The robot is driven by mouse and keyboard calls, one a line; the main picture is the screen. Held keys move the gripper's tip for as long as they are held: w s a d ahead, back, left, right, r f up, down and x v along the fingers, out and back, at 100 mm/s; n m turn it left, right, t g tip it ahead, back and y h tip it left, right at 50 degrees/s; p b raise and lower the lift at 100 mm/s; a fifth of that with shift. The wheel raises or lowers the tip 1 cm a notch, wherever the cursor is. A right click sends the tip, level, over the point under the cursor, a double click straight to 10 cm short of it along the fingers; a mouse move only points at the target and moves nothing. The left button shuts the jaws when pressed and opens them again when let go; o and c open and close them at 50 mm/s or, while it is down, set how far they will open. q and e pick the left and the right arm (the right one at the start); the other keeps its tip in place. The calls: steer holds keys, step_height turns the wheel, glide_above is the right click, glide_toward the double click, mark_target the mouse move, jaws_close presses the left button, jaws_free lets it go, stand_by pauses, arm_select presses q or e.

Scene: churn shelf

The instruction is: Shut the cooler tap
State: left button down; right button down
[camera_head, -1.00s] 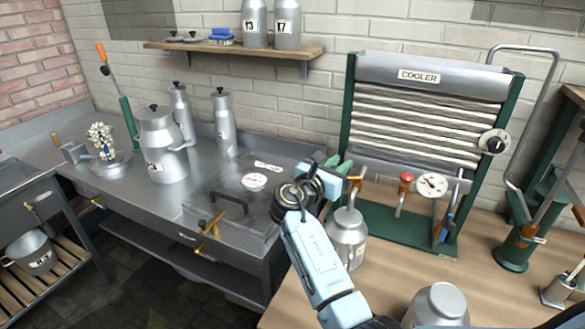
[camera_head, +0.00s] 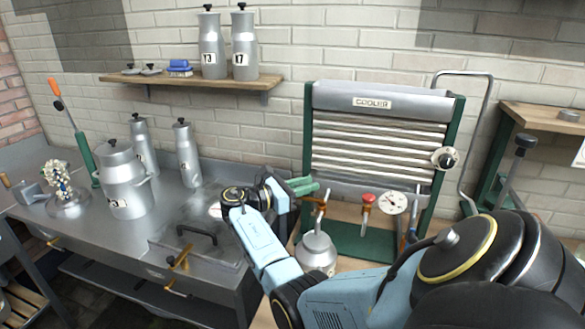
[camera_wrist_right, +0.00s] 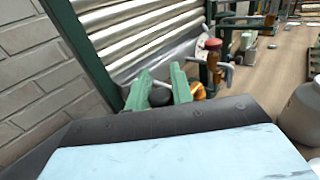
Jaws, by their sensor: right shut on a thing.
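The cooler (camera_head: 374,102) is a ribbed steel panel in a green frame against the wall. Its brass tap (camera_head: 321,208) is at the lower left of the panel, above a small metal can (camera_head: 317,252). My right gripper (camera_head: 304,187), with green fingers, is at the tap from the left. In the right wrist view the fingers (camera_wrist_right: 160,88) are closed about a dark rounded piece (camera_wrist_right: 160,97), apparently the tap's handle. Orange brass (camera_wrist_right: 198,91) shows just right of them. The handle's exact position is mostly hidden. My left gripper is not in view.
A red-topped valve (camera_head: 368,198) and a dial gauge (camera_head: 393,203) stand close right of the tap. A black knob (camera_head: 446,158) is on the cooler's right side. A steel counter at left holds several cans. My arm covers the lower right.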

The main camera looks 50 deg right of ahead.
steer(key=shift+s+d, duration=0.1)
steer(key=c, duration=1.2)
jaws_free()
steer(key=shift+d, duration=0.1)
steer(key=shift+a, duration=0.2)
steer(key=b+v, duration=0.2)
steer(key=v, duration=1.1)
